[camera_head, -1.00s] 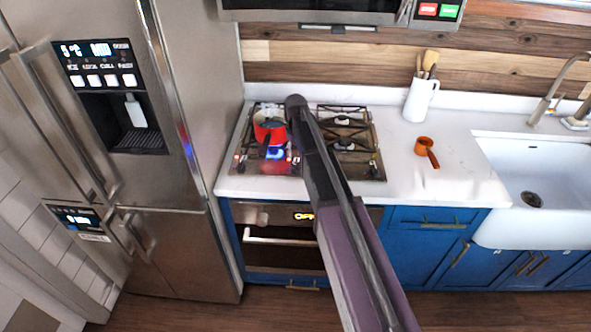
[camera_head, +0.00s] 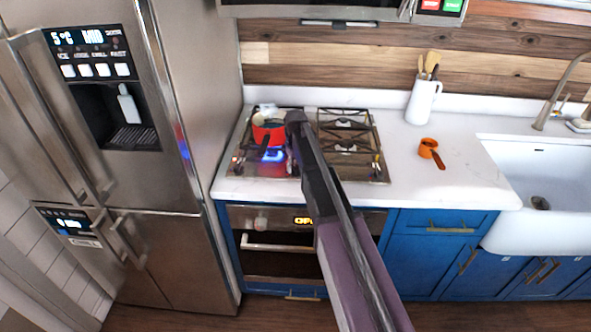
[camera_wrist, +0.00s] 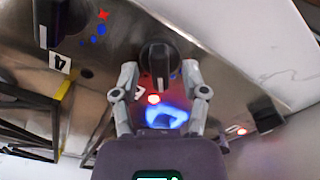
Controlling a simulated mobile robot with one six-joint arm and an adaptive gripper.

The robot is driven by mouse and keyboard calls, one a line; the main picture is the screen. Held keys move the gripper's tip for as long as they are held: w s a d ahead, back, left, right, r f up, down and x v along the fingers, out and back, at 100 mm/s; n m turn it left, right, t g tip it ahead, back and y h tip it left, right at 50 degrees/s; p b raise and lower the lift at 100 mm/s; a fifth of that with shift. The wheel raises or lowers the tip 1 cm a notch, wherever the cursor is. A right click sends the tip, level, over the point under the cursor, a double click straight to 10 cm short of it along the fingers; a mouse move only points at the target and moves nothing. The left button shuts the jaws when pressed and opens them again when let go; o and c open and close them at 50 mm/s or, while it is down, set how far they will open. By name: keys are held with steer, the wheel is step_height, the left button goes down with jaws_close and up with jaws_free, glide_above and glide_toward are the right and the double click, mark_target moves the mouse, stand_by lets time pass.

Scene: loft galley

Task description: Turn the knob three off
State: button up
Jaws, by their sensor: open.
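In the wrist view a dark round knob (camera_wrist: 158,58) sits on the steel cooktop panel, between the fingers of my gripper (camera_wrist: 160,78). The gripper is open, with one finger on each side of the knob; I cannot tell whether they touch it. A white label beside it is partly covered, so I cannot read its number. Another dark knob (camera_wrist: 52,20) is at upper left near a "4" label, and a third (camera_wrist: 265,112) is at right near a red light. In the head view the gas cooktop (camera_head: 337,172) is partly hidden behind my arm.
A red pot (camera_head: 268,131) stands at the cooktop's left, with a blue flame (camera_head: 273,155) in front. Black burner grates (camera_wrist: 38,115) lie at left in the wrist view.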

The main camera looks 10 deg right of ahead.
steer(key=shift+f, duration=0.1)
jaws_close()
steer(key=shift+m, duration=3.5)
steer(key=shift+s, duration=0.1)
jaws_free()
